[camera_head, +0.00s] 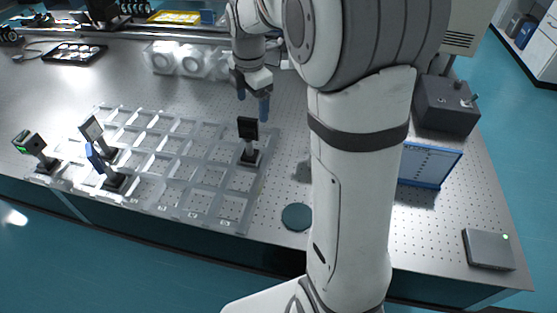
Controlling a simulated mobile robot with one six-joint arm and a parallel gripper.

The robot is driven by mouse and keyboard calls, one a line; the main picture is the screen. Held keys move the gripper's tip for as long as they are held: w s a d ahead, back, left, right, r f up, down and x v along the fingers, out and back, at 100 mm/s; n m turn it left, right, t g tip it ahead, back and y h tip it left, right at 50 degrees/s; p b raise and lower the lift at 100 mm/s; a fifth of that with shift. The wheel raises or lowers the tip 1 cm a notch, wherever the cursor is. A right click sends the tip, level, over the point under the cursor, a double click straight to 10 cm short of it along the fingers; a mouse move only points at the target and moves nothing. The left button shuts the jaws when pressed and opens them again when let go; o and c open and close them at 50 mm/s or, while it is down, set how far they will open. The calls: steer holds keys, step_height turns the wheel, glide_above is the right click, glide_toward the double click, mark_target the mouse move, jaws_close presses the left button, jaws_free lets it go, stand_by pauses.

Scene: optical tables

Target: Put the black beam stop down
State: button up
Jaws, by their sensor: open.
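The black beam stop (248,129) stands upright on its post and dark base, at the right end of the clear compartment grid (190,172). Its base sits in or on a right-hand compartment; I cannot tell exactly how it is seated. My gripper (253,103) is above and just behind the beam stop in the picture, with its blue fingertips spread apart and pointing down. Nothing shows between the fingers, and the beam stop looks apart from them. My arm hides part of the table to the right of the grid.
Several mounted optics, including a blue-edged one (96,160) and a green-marked one (35,146), stand at the grid's left. A dark round disc (297,217) lies near the front edge. A blue-framed panel (428,166), dark box (446,104) and grey box (488,250) stand right.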

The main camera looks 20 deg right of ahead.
steer(key=s+m+t, duration=0.2)
steer(key=s+m, duration=1.9)
steer(key=s, duration=0.1)
steer(key=shift+s+a, duration=0.4)
steer(key=shift+a, duration=0.05)
